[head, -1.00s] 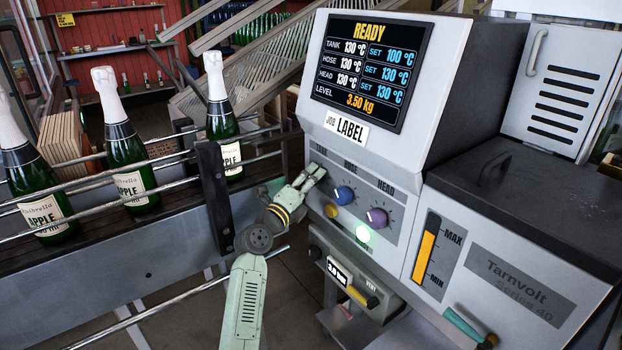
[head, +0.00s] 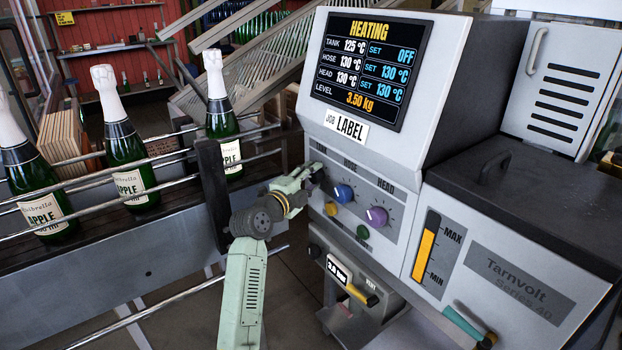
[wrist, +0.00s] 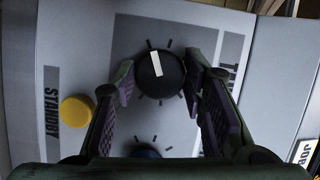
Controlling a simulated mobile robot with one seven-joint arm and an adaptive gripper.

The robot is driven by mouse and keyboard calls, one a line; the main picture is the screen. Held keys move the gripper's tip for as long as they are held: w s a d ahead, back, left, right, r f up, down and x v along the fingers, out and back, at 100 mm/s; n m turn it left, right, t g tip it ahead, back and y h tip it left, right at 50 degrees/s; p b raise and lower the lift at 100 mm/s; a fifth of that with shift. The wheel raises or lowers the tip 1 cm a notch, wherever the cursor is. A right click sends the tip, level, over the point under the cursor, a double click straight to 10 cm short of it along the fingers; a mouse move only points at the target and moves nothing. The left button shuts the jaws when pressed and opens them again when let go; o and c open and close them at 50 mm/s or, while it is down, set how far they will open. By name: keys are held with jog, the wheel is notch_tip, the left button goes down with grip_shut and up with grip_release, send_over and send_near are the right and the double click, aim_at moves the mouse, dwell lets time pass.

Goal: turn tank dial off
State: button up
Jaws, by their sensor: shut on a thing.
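The tank dial (wrist: 157,76), a black knob with a white pointer line, sits between my fingertips in the wrist view. My gripper (wrist: 161,80) is shut on it, one finger on each side. In the head view my gripper (head: 313,176) reaches the left end of the dial row and largely hides the tank dial. The machine's screen (head: 366,72) reads HEATING, with TANK at 125 °C and its SET value OFF. Hose and head are both set to 130 °C.
The blue hose dial (head: 344,193) and purple head dial (head: 377,217) stand close to the right. A yellow button (head: 331,209) and an unlit green button (head: 362,232) are below. Rails with bottles (head: 130,175) lie left of my arm.

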jog(key=o, duration=1.2)
jog(key=shift+c, duration=0.2)
jog(key=v, duration=1.2)
